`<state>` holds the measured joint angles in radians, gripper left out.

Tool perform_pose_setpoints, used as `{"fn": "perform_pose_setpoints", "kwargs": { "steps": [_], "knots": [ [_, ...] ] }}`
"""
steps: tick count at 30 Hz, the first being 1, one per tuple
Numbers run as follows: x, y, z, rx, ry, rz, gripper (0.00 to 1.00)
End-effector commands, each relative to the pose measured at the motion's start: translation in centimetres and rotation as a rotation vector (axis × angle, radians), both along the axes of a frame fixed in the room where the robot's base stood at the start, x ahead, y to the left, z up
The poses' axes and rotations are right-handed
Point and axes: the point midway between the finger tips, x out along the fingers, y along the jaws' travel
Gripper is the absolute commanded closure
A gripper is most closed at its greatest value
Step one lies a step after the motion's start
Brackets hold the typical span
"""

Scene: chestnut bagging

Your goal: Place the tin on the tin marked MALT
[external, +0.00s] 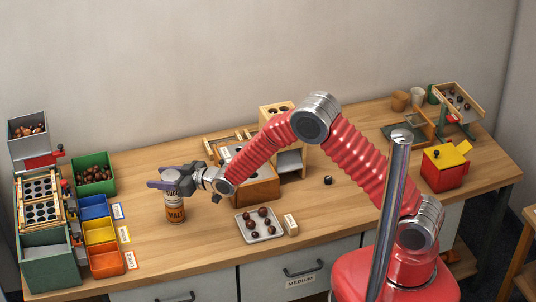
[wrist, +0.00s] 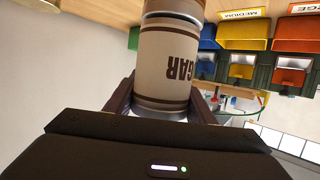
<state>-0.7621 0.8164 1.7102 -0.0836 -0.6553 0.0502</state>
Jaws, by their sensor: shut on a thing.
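My gripper (external: 163,179) is shut on a pale cream tin (wrist: 158,58), with its fingers on both sides. The letters GAR show on the tin in the wrist view; the rest of its label is out of sight. The orange-brown tin marked MALT (external: 175,214) stands upright on the table directly below my gripper. In the wrist view, a second tin's end shows at the top edge, in line with the held tin. I cannot tell whether the two tins touch.
Blue, yellow and orange bins (external: 100,230) and a green box of chestnuts (external: 95,174) stand to the left. A tray of chestnuts (external: 243,233) lies to the right, with a wooden stand (external: 258,190) behind it.

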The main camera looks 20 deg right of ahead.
Motion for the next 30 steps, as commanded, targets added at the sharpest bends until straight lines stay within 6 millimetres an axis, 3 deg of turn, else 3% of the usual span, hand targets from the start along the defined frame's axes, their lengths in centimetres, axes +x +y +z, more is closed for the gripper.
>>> {"fn": "perform_pose_setpoints", "kwargs": {
  "steps": [11, 12, 19, 30],
  "knots": [
    [0.04, 0.04, -0.16, 0.002, -0.002, 0.000, 0.82],
    [0.02, 0.02, -0.20, 0.001, -0.001, 0.000, 0.48],
    [0.01, 0.01, -0.21, 0.001, -0.001, 0.000, 0.32],
    [-0.13, -0.14, 0.04, 0.001, -0.001, 0.000, 0.32]
  ]
}}
